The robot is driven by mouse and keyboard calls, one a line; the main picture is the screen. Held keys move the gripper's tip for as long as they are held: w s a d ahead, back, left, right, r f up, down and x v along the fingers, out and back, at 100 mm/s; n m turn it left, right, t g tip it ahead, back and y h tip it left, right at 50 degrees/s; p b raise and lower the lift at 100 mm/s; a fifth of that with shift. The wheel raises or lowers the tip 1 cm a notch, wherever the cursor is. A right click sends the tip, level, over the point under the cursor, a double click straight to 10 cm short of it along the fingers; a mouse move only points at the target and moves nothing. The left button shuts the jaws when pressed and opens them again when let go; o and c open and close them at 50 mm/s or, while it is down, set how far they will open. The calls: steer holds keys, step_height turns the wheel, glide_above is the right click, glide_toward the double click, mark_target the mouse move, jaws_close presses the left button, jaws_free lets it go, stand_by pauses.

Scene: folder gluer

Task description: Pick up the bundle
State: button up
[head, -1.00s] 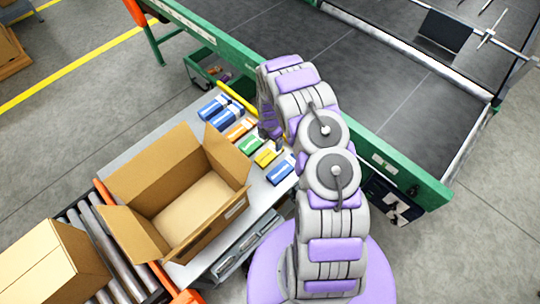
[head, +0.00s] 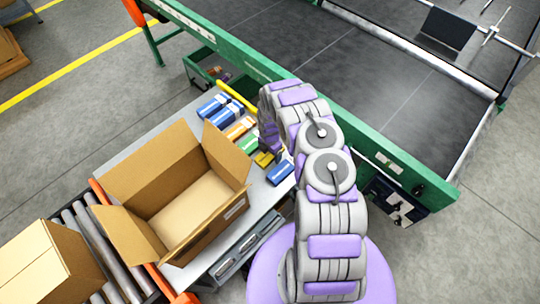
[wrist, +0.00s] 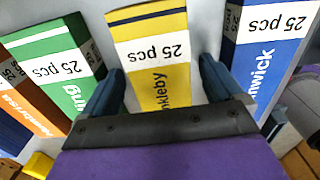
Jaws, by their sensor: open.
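A yellow bundle (head: 263,159) lies on the grey table in a row of bundles, with a white "25 pcs" band. In the wrist view the yellow bundle (wrist: 150,45) runs between the two fingers of my gripper (wrist: 159,72). The gripper is open, with one finger on each side of the bundle; I cannot tell whether they touch it. The bundle's near end is hidden behind the gripper body. In the head view my gripper is low over the bundle and mostly hidden by my arm.
A green bundle (wrist: 55,55) lies close to the left and a blue bundle (wrist: 265,50) to the right, with narrow gaps. Orange and other blue bundles (head: 213,106) continue the row. An open cardboard box (head: 185,200) stands beside them. A green-framed conveyor (head: 400,80) runs behind.

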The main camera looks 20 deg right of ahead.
steer(key=shift+a, duration=0.1)
steer(key=c, duration=1.1)
steer(key=shift+r, duration=0.1)
steer(key=shift+r, duration=0.25)
steer(key=r, duration=0.1)
steer(key=r+p, duration=0.1)
steer(key=r, duration=0.1)
steer(key=shift+s+r+p, duration=0.25)
steer(key=shift+s+p, duration=0.05)
steer(key=shift+p, duration=0.1)
steer(key=s+p, duration=0.1)
steer(key=s, duration=0.4)
steer(key=s+d+p, duration=0.1)
steer(key=s+p, duration=0.1)
steer(key=s, duration=0.3)
steer(key=s+r+p, duration=0.1)
steer(key=s, duration=0.4)
steer(key=shift+s+d, duration=0.2)
steer(key=shift+d, duration=0.1)
